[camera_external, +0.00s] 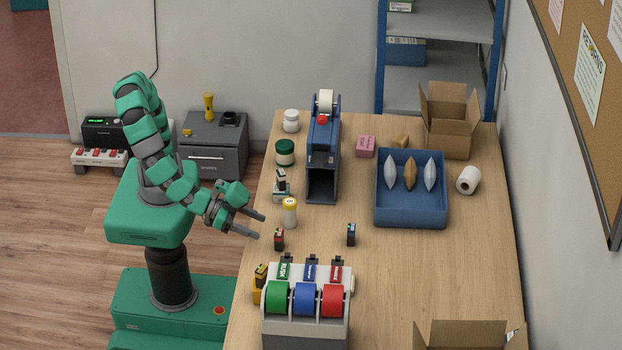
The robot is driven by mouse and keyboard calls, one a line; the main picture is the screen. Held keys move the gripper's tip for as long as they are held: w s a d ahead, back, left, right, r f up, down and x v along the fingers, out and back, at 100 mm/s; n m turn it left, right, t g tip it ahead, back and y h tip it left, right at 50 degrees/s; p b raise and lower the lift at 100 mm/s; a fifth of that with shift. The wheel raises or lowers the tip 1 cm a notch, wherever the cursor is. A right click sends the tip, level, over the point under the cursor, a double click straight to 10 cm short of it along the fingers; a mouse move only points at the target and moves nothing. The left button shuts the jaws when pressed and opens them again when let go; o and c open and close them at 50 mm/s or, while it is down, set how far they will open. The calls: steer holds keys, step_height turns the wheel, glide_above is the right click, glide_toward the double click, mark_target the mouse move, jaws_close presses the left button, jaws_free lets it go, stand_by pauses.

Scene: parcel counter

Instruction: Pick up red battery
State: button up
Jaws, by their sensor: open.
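A small red battery (279,241) with a dark top stands upright on the wooden counter (400,262), near its left side. My gripper (259,226) is open and empty at the counter's left edge. Its two fingers point right, with the red battery just beyond the nearer fingertip, to its lower right. Gripper and battery look apart, but the height of the fingers above the counter is hard to tell.
A blue battery (351,235) stands to the right. A tape dispenser with coloured rolls (306,330) is in front. A blue tray (411,216) holds pouches. The right-middle counter is clear.

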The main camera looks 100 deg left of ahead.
mark_target(283, 236)
steer(key=b+x, duration=0.1)
steer(key=x, duration=0.3)
steer(key=shift+w+f, duration=0.1)
steer(key=shift+w, duration=0.1)
steer(key=shift+w+d+f+b, duration=0.15)
steer(key=shift+w+d+b, duration=0.2)
steer(key=shift+w, duration=0.55)
steer(key=shift+w+d+f+b, duration=0.15)
steer(key=shift+w+b, duration=0.25)
steer(key=shift+w, duration=0.5)
steer(key=shift+w+d+f+b, duration=0.2)
steer(key=shift+w+b, duration=0.2)
steer(key=shift+w, duration=0.5)
steer(key=c, duration=1.1)
